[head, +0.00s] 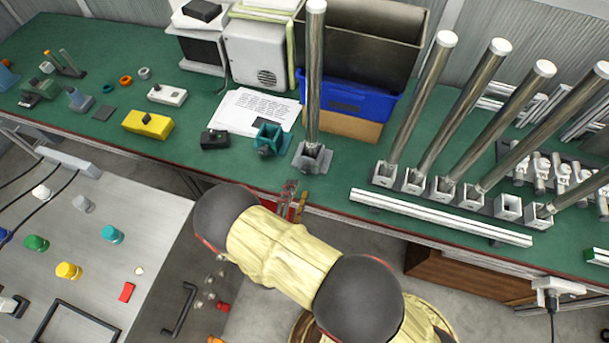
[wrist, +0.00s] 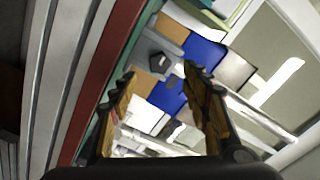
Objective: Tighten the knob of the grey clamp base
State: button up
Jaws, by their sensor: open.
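The grey clamp base (head: 311,159) stands near the front edge of the green bench in the head view, with a tall metal post (head: 315,80) upright in it. In the wrist view, the grey clamp base (wrist: 173,48) shows a dark knob (wrist: 158,62) facing the camera, beyond my fingertips. My gripper (head: 294,196) is in front of the bench edge, just below and left of the base in the head view. In the wrist view, my gripper (wrist: 158,78) is open and empty, with the knob seen between its fingers. The fingers appear apart from the knob.
A teal clamp base (head: 268,139) stands close to the left of the grey one. A blue bin (head: 350,98) is behind it. Several posts in bases (head: 413,180) and a white rail (head: 440,216) are to the right. A panel desk (head: 95,255) stands at front left.

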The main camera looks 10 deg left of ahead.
aim_at(305, 172)
jog(key=w, duration=0.2)
jog(key=w+b, duration=0.1)
jog(key=w, duration=0.4)
jog(key=shift+w+d, duration=0.15)
jog(key=shift+d, duration=0.15)
jog(key=c, duration=1.2)
jog(key=shift+o, duration=0.2)
